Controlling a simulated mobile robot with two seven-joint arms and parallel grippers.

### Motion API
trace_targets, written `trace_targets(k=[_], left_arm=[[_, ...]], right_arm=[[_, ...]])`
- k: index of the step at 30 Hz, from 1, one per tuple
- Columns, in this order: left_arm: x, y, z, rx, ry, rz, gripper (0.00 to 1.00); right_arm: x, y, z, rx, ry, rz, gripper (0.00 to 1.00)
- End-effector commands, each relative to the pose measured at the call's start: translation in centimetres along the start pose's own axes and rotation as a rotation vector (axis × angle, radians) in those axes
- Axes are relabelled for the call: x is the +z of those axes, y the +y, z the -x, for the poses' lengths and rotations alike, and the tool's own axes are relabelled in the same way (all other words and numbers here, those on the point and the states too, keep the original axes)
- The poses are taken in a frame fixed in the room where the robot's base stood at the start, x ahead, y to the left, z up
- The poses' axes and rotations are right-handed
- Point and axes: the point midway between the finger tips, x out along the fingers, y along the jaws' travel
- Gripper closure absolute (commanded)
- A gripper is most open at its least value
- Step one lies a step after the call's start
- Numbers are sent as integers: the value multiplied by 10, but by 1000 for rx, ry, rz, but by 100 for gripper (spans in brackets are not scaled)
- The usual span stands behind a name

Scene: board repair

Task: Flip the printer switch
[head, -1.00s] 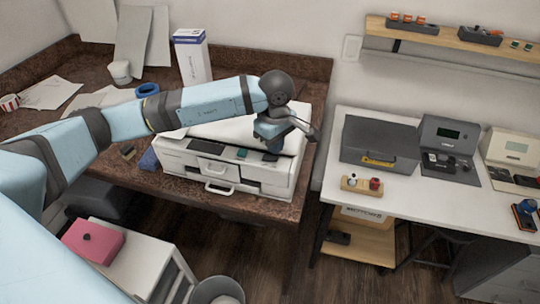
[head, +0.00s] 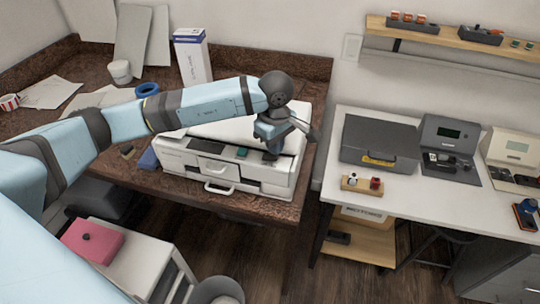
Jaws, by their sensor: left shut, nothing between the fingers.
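The white printer (head: 270,181) stands on the brown desk, with a dark panel and a small green part on its front. My left arm reaches across from the left over the printer's top. My left gripper (head: 270,156) is shut and empty, pointing down at the printer's front upper edge, right of the green part. I cannot tell whether the fingertips touch the printer. The switch itself is not clearly visible; the gripper and arm cover part of the printer. My right gripper is not in view.
The brown desk (head: 262,210) also holds a white box (head: 192,58), a blue tape roll (head: 148,90) and papers. A white bench (head: 440,215) with a grey case (head: 380,144) stands to the right. A pink box (head: 93,241) sits on a white stand at lower left.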

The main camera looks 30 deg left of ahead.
Motion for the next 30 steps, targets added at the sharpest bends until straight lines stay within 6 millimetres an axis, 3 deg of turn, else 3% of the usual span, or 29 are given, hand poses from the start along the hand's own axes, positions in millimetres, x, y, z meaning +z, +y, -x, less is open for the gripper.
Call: trace_targets(k=[30], left_arm=[[0, 0, -16, 0, 0, 0, 100]], right_arm=[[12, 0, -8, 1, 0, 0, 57]])
